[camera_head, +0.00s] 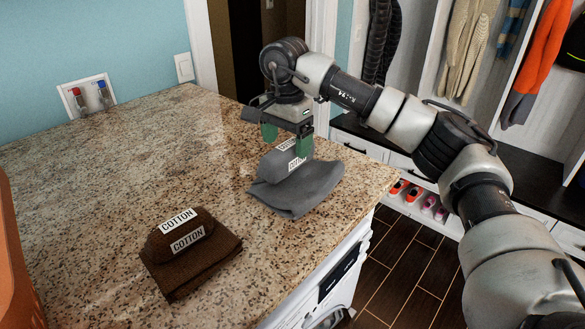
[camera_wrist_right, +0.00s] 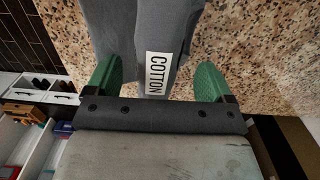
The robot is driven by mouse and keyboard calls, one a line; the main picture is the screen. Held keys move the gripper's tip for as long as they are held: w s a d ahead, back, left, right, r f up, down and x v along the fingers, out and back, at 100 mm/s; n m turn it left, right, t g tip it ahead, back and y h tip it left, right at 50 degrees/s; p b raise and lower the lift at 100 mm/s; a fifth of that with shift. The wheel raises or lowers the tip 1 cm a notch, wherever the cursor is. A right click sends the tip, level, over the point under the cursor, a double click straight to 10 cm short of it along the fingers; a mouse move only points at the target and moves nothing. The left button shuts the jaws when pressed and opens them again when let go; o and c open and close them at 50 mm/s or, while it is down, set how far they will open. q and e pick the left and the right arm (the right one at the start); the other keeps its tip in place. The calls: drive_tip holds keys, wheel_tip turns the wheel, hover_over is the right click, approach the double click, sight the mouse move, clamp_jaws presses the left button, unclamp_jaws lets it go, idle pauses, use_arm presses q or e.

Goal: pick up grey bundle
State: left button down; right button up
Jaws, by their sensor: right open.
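The grey bundle (camera_head: 305,187) is a folded grey cloth with a rolled part on top and a white COTTON label. It lies on the granite counter near its right edge. My right gripper (camera_head: 286,142) is over the rolled part, pointing down, with green fingertips apart. In the right wrist view the grey bundle (camera_wrist_right: 130,30) shows between the open green fingers (camera_wrist_right: 157,82), with its label near the palm. I cannot tell whether the fingers touch the cloth. My left gripper is not in view.
A brown bundle (camera_head: 186,250) with COTTON labels lies on the granite counter (camera_head: 120,160), left of and nearer than the grey one. Free counter lies around both. The counter's right edge is close, above a white washer (camera_head: 335,280). An orange object (camera_head: 12,270) stands at the left.

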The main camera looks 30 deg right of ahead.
sight(296, 166)
drive_tip(key=f, duration=0.2)
drive_tip(key=f+p, duration=0.1)
drive_tip(key=shift+s+d+f, duration=0.1)
drive_tip(key=shift+d+f, duration=0.15)
drive_tip(key=shift+a, duration=0.1)
drive_tip(key=shift+c, duration=1.1)
drive_tip(key=c, duration=0.9)
drive_tip(key=shift+r, duration=0.1)
